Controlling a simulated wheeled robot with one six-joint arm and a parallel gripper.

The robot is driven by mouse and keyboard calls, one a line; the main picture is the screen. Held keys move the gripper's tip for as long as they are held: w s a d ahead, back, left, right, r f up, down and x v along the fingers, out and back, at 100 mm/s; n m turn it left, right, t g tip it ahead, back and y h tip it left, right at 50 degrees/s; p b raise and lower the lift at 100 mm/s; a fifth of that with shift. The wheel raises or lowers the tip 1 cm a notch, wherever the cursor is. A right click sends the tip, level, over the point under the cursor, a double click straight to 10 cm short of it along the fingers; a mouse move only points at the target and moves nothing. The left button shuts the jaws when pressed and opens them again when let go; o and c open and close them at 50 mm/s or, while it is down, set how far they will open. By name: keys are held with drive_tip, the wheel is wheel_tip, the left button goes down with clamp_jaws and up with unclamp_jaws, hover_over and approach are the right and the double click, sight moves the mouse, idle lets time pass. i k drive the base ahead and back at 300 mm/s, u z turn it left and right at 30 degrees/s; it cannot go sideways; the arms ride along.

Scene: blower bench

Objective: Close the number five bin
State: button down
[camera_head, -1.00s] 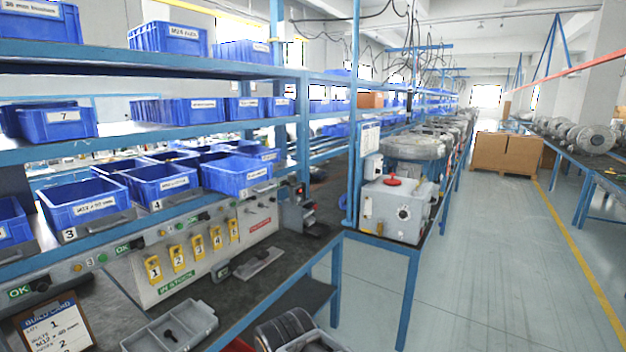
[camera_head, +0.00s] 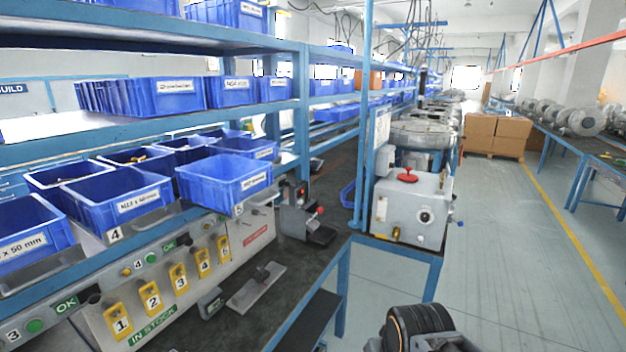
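The number five bin (camera_head: 222,188) is a blue open-topped tray on the lower sloped shelf, at the right end of the front row. A dark rounded part, apparently of my arm, shows at the bottom right. My gripper's fingers are not in view.
Below the bins, a panel holds yellow numbered tags (camera_head: 152,298). A grey fixture with a red knob (camera_head: 306,222) stands right of the five bin. A grey machine with a red button (camera_head: 410,212) stands further right. The aisle floor (camera_head: 500,250) is clear.

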sight(230, 186)
drive_tip(key=u, duration=0.3)
drive_tip(key=i, duration=1)
drive_tip(key=u, duration=0.75)
